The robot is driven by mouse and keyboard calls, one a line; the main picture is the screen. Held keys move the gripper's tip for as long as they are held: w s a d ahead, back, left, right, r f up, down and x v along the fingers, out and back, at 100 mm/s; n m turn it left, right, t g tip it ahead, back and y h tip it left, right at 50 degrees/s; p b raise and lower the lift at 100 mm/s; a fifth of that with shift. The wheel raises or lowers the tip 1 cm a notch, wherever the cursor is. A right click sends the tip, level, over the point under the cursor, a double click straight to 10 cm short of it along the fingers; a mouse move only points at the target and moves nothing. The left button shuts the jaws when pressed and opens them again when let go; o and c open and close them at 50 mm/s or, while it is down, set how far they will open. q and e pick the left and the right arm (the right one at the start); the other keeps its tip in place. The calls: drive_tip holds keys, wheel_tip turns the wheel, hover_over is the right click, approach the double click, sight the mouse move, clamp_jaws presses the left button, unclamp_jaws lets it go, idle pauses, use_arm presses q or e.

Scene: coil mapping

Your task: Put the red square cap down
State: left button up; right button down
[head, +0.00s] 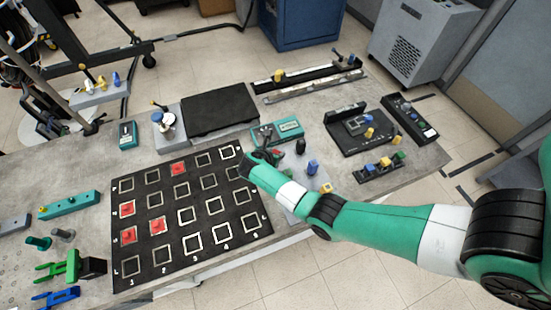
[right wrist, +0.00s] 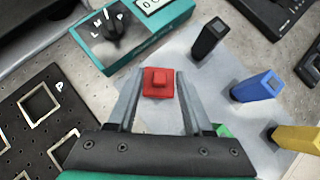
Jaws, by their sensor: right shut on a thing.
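The red square cap (right wrist: 158,82) is between the two fingers of my right gripper (right wrist: 158,97), which is shut on it. In the head view my right gripper (head: 273,158) is just right of the black grid board (head: 119,274), and the red cap (head: 278,153) shows small at its tip. The board has rows of white square outlines, and several red caps sit on it at the left and top middle. The held cap appears over a light grey sheet (right wrist: 190,70); its height above the sheet is unclear. My left gripper is not in view.
On the sheet stand a black peg (right wrist: 208,38), a blue peg (right wrist: 257,87) and a yellow peg (right wrist: 298,138), close to the right of my gripper. A teal meter box (right wrist: 135,42) with a black knob lies just beyond.

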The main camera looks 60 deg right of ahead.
drive_tip(key=f+b, duration=0.1)
drive_tip(key=f, duration=0.2)
drive_tip(key=shift+d+f, duration=0.1)
drive_tip(key=shift+d, duration=0.1)
drive_tip(key=shift+f, duration=0.15)
drive_tip(key=shift+f+b, duration=0.15)
drive_tip(key=shift+b, duration=0.25)
drive_tip(key=shift+c, duration=1.5)
unclamp_jaws()
